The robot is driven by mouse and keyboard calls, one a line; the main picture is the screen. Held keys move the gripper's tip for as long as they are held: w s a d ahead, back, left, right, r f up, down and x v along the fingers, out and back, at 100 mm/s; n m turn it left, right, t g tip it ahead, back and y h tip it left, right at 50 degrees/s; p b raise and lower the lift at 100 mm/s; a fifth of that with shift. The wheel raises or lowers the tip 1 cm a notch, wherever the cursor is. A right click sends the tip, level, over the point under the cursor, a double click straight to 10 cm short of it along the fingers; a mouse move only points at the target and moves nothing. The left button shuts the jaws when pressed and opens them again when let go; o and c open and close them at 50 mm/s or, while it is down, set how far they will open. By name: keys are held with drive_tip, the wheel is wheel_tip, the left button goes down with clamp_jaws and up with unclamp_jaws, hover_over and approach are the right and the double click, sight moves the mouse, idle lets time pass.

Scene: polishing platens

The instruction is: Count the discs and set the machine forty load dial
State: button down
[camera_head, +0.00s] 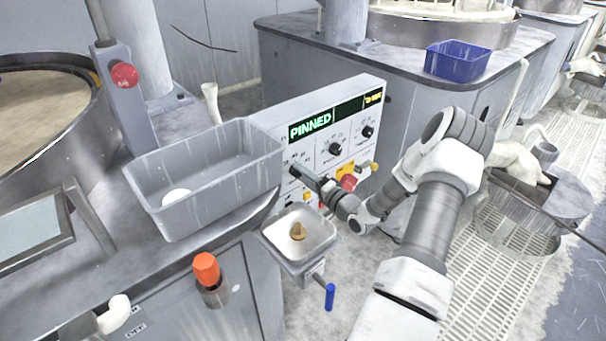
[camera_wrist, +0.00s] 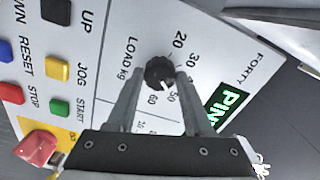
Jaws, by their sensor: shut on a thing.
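The load dial (camera_wrist: 159,73) is a black knob with a white mark, on a panel face lettered LOAD kg. The numbers 20 to 60 show around it, and the mark points near 50. My gripper (camera_wrist: 159,80) is shut on the dial, one finger on each side. In the head view, my gripper (camera_head: 299,171) reaches the left part of the control panel (camera_head: 373,92) and partly covers the dial. One white disc (camera_head: 176,198) shows in the grey bin (camera_head: 262,178); its near wall may hide others. The panel display (camera_head: 310,126) reads PINNED in green.
Other knobs (camera_head: 335,149) and coloured buttons sit close to my gripper, with a red stop button (camera_wrist: 37,148). A blue bin (camera_head: 458,62) sits on the machine behind.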

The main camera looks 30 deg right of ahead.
idle(0.3)
drive_tip(key=shift+c, duration=1.5)
unclamp_jaws()
drive_tip(key=shift+s, duration=0.1)
drive_tip(key=s+d+p, duration=0.2)
drive_tip(key=s, duration=1.5)
drive_tip(key=shift+d, duration=0.2)
